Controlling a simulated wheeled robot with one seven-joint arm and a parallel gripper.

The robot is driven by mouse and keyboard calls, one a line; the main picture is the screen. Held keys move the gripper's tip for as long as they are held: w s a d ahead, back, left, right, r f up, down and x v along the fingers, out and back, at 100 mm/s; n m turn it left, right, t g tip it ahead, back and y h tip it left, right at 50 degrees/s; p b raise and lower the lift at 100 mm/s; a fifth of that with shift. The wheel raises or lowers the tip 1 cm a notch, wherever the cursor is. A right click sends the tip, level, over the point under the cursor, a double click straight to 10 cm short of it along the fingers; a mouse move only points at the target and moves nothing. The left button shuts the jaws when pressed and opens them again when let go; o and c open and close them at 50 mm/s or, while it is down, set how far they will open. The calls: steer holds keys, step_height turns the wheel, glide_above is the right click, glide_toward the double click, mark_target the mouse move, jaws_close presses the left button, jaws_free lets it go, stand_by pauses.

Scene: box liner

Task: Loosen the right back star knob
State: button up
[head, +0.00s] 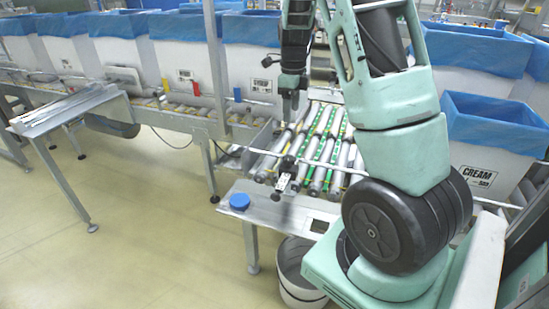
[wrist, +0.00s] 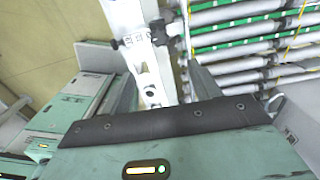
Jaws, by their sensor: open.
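A dark knob (wrist: 158,32) sits on a white slotted bracket (wrist: 148,65) in the wrist view, with another small dark part at its left. In the head view the bracket (head: 283,183) stands at the near left corner of the roller bed, with a dark knob (head: 287,163) above it. I cannot tell which knob is the right back one. My gripper (wrist: 163,82) is open and empty, its two grey fingers on either side of the bracket in the picture. In the head view my gripper (head: 290,103) points down above the rollers, apart from the knob.
Grey and green rollers (head: 318,150) lie beside the bracket, with a thin guide rail (head: 400,176) across them. Blue-lined boxes (head: 495,145) stand at right and behind.

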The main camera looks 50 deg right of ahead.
mark_target(289, 157)
step_height(289, 157, down, 17)
steer(key=shift+r, duration=0.1)
stand_by(0.3)
steer(key=shift+c, duration=0.3)
steer(key=c, duration=0.9)
